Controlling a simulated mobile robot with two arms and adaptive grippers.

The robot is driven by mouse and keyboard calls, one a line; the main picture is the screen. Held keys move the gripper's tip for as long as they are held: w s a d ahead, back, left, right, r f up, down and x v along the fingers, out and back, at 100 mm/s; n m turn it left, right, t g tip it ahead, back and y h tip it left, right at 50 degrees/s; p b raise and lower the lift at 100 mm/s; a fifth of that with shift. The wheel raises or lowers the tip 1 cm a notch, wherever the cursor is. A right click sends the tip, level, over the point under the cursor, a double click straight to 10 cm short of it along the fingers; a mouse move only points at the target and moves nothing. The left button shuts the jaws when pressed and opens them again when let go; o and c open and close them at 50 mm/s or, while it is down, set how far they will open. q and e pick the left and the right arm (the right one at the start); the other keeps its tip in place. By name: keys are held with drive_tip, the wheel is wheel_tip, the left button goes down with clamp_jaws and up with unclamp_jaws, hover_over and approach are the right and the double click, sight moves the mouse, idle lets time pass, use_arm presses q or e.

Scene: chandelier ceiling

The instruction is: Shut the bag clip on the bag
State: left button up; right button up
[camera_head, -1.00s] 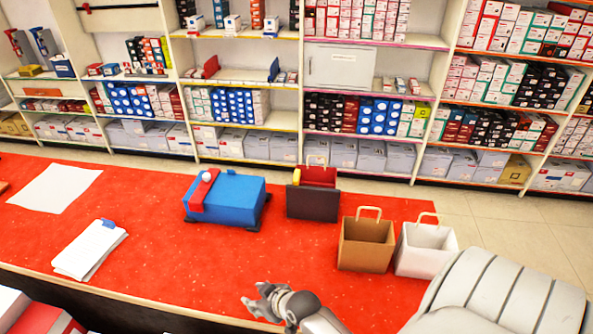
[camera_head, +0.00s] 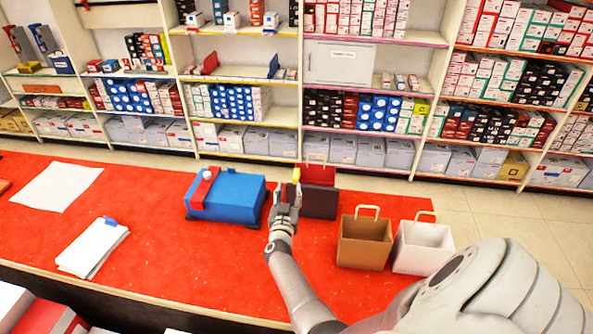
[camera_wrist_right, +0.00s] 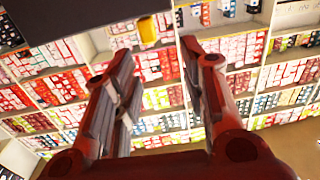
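A white flat item (camera_head: 88,256), perhaps the bag, lies on the red counter at the left in the head view. A small blue piece (camera_head: 110,222), which could be the clip, sits at its top edge; whether it is open or shut is too small to tell. My right gripper (camera_head: 286,190) is above the counter, between a blue case and a dark upright panel, far to the right of the white item. In the right wrist view its fingers (camera_wrist_right: 160,75) are apart with nothing between them. My left gripper is not in view.
The blue case (camera_head: 228,197) with a red strap stands mid-counter. The dark panel (camera_head: 319,202) has a yellow piece (camera_wrist_right: 148,31) at its edge. A brown paper bag (camera_head: 365,243) and a white paper bag (camera_head: 423,248) stand at right. A white sheet (camera_head: 55,187) lies far left.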

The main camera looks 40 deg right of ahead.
sight(297, 169)
drive_tip(key=shift+m+g+h, duration=0.3)
drive_tip(key=b+x, duration=0.2)
drive_tip(key=x, duration=0.1)
drive_tip(key=b+x, duration=0.2)
drive_tip(key=x, duration=0.1)
drive_tip(key=b+x, duration=0.2)
drive_tip(key=x, duration=0.1)
drive_tip(key=shift+s+d+f+b, duration=0.15)
drive_tip(key=shift+s+d+b, duration=0.15)
drive_tip(key=shift+b, duration=0.05)
drive_tip(key=shift+b+x, duration=0.6)
drive_tip(key=shift+x, duration=0.35)
clamp_jaws()
drive_tip(key=shift+r, duration=0.2)
